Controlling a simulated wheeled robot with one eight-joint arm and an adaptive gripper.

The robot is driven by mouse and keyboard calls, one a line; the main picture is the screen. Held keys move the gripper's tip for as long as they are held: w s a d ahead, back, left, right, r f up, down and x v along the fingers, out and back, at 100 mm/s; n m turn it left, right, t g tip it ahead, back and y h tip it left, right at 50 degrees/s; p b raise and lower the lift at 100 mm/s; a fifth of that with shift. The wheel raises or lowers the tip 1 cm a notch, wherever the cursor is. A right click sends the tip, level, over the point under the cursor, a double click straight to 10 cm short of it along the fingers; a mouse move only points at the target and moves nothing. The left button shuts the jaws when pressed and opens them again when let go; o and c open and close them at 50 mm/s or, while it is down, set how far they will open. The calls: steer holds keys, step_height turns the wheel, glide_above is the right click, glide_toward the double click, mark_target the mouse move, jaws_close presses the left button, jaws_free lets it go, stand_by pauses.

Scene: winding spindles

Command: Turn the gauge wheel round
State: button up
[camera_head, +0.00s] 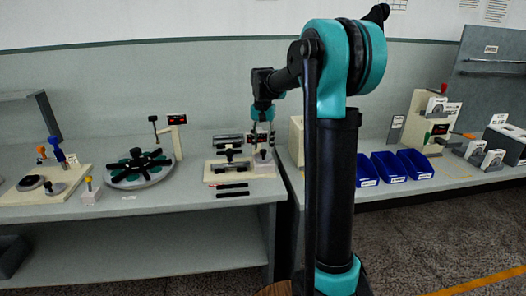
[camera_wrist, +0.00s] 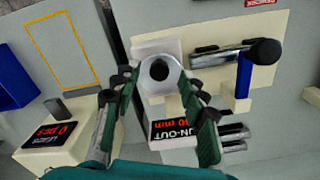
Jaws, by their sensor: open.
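In the wrist view a grey round wheel (camera_wrist: 160,72) with a dark centre hole sits on a pale block (camera_wrist: 155,47); it looks like the gauge wheel. A run-out display (camera_wrist: 172,130) with red digits is beside it, partly covered by a finger. My gripper (camera_wrist: 160,82) is open, with one finger to each side of the wheel. I cannot tell whether the fingers touch it. In the head view my gripper (camera_head: 263,140) is low over the right end of the pale fixture (camera_head: 215,178); the wheel there is small and hard to make out.
In the wrist view a metal shaft with a black knob (camera_wrist: 264,52) and blue handle (camera_wrist: 243,75) lies right of the wheel. A counter box (camera_wrist: 48,133) stands at left. In the head view a dark-spoked turntable (camera_head: 138,172) is left, and blue bins (camera_head: 388,167) are right.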

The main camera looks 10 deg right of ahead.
mark_target(263, 150)
step_height(263, 150, up, 8)
steer(key=shift+r, duration=0.2)
steer(key=shift+s+f, duration=0.1)
steer(key=s+d+f+n+t, duration=0.2)
steer(key=s+f, duration=1)
steer(key=s, duration=0.3)
steer(key=s+d+f+n+t, duration=0.2)
steer(key=s+f, duration=1.1)
steer(key=s, duration=0.1)
steer(key=shift+s+d+f+n, duration=0.2)
steer(key=shift+s+f+n, duration=0.05)
steer(key=shift+s+n, duration=0.15)
